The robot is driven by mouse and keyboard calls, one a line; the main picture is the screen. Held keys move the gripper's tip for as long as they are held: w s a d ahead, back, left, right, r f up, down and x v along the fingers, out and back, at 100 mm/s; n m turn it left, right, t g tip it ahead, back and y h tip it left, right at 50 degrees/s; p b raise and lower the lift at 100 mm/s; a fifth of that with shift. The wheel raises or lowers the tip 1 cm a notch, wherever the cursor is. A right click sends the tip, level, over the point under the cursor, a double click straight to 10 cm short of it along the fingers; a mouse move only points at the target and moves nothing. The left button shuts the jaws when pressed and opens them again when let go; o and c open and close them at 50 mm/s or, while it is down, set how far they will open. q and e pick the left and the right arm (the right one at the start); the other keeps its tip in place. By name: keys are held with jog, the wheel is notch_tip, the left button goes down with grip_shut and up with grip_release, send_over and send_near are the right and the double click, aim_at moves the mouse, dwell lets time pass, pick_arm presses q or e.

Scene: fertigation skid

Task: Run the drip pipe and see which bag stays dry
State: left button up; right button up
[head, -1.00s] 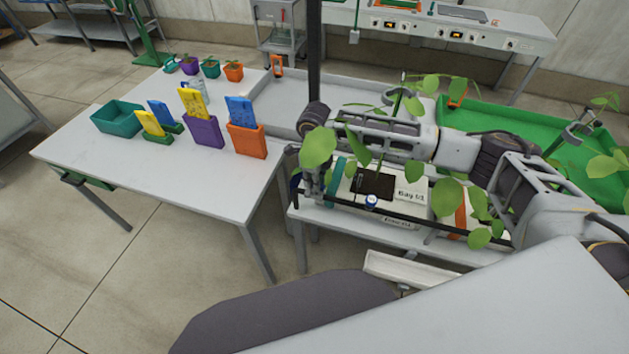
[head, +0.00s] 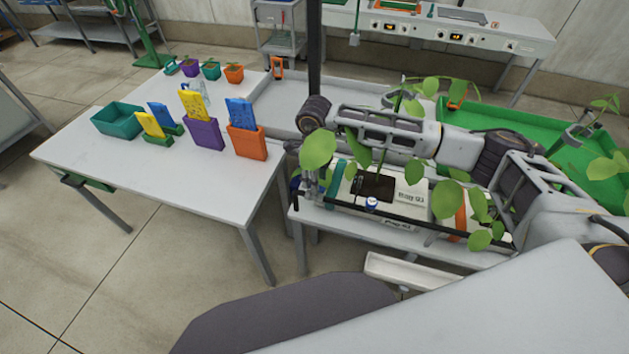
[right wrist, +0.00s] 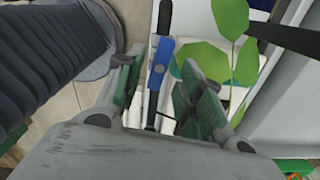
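White grow bags (head: 411,197) with printed labels lie in a row on a low bench, with leafy plants over them. A black drip pipe (head: 345,208) runs along their front edge, with a small blue-and-white round piece (head: 372,204) beside it. At the pipe's left end my right gripper (head: 306,180) is partly hidden by leaves and my own arm. In the right wrist view, a blue lever-like piece (right wrist: 159,65) on the black pipe lies between the green-padded fingers of the right gripper (right wrist: 158,95). There are visible gaps on both sides. My left gripper is out of view.
A white table (head: 95,165) at left carries a teal bin (head: 117,118), coloured holders with yellow and blue cards, and small potted plants. A green tray (head: 470,125) lies behind my right arm. A dark upright post (head: 314,60) stands between table and bench.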

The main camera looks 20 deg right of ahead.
notch_tip(320, 180, up, 10)
jog(key=shift+f, duration=0.15)
dwell(0.3)
jog(key=shift+a, duration=0.1)
dwell(0.4)
